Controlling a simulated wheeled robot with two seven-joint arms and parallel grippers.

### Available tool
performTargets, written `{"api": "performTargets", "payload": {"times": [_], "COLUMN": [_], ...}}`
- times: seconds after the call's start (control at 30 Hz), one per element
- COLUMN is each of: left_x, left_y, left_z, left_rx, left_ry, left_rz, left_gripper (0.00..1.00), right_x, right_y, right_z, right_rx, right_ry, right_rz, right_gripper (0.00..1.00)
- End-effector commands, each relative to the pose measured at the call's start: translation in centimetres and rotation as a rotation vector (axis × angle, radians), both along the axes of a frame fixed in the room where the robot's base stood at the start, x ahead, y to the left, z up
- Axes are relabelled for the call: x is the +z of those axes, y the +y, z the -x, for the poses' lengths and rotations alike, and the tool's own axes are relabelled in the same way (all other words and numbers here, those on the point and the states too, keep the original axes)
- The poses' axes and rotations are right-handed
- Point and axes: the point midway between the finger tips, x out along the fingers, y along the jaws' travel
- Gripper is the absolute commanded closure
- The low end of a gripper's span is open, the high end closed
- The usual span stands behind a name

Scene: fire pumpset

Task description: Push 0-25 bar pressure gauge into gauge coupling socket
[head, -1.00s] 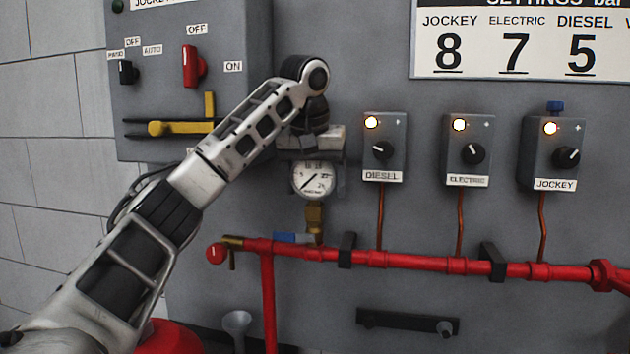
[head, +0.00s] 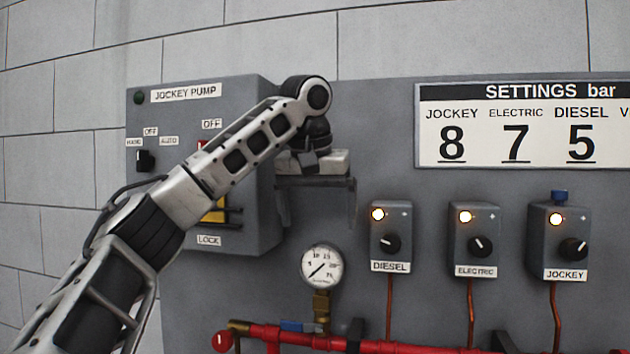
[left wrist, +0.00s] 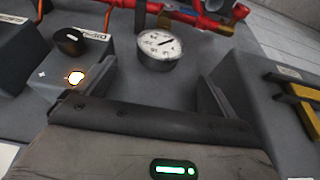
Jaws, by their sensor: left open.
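The pressure gauge (head: 322,265) is round with a white dial and a dark needle. It stands upright on a brass fitting (head: 321,305) above the red pipe; the exact joint between stem and socket is too small to judge. The gauge also shows in the left wrist view (left wrist: 160,52), with the brass partly hidden behind it. My left gripper (head: 317,215) is open and empty above the gauge, its two fingers apart and pointing down. In the left wrist view its fingers (left wrist: 156,78) lie on either side, short of the gauge. My right gripper is not in view.
The jockey pump panel (head: 262,215) stands left of my gripper. The diesel box (head: 391,222), electric box (head: 475,225) and jockey box (head: 560,225) are on the right. The red pipe (head: 400,346) runs below, with a blue-handled valve (head: 297,326) by the gauge.

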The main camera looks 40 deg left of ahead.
Motion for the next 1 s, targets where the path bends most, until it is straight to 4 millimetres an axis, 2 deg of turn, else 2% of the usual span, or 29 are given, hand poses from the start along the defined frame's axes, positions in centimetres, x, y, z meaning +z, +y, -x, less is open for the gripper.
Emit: {"api": "performTargets", "payload": {"times": [0.13,0.33,1.0], "left_x": [2.1,3.6,3.8], "left_y": [-0.4,-0.6,-0.6], "left_z": [0.7,1.2,1.3], "left_rx": [0.001,0.001,0.000], "left_ry": [-0.004,-0.001,0.000], "left_rz": [-0.002,0.000,0.000], "left_gripper": [0.06,0.06,0.06], "right_x": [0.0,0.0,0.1], "right_y": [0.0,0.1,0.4], "right_z": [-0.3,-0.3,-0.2], "right_rx": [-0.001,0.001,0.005], "right_ry": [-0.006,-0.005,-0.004], "right_rz": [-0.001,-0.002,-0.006], "right_gripper": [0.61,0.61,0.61]}}
